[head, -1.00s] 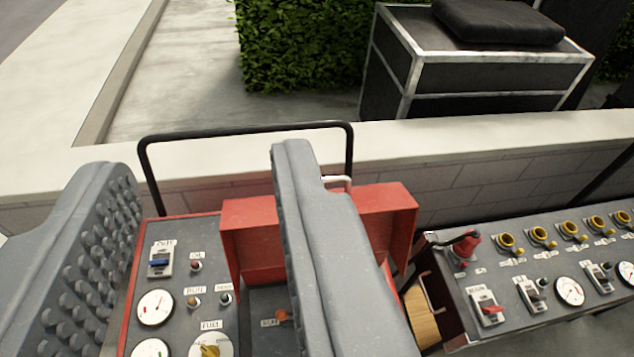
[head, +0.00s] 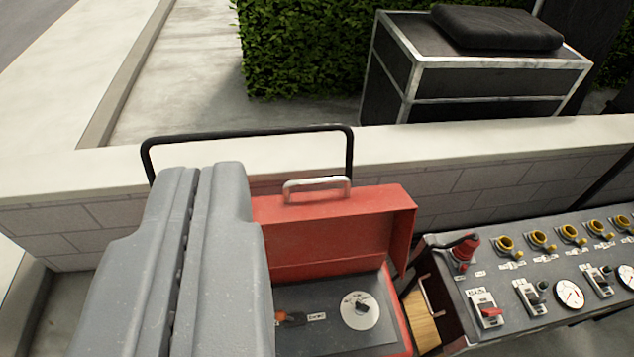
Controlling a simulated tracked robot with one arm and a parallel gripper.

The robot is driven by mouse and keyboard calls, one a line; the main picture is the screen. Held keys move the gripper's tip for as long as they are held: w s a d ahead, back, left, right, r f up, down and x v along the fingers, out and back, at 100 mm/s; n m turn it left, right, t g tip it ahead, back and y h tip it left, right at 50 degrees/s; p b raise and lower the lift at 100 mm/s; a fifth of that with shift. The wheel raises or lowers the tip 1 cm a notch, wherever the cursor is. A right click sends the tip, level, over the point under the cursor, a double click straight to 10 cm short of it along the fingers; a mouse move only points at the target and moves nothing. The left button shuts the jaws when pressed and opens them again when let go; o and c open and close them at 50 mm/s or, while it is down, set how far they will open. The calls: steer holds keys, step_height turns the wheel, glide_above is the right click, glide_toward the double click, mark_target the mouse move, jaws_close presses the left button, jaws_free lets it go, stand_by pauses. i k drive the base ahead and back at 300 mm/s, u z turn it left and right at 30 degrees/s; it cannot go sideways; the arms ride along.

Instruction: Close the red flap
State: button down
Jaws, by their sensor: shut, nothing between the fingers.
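The red flap (head: 335,235) stands raised at the back of a control box, with a pale metal handle (head: 317,186) on its top edge. Under it, the dark panel (head: 330,310) shows a round white dial and an orange-tipped switch. My gripper (head: 205,172) is shut and empty, its two grey fingers side by side. It is left of the flap's handle in the picture and hides the flap's left part and the left side of the panel. I cannot tell whether it touches the flap.
A black bar (head: 250,132) rises behind the box. A second panel (head: 535,285) with gauges, switches and yellow-ringed connectors is at the right. A low white-topped wall (head: 450,145) runs behind, with a dark case (head: 480,75) and a hedge (head: 300,45) beyond.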

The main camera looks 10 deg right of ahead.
mark_target(346, 222)
steer(key=u, duration=0.05)
steer(key=k, duration=0.55)
steer(key=z, duration=0.5)
steer(key=i, duration=1.25)
steer(key=u, duration=0.4)
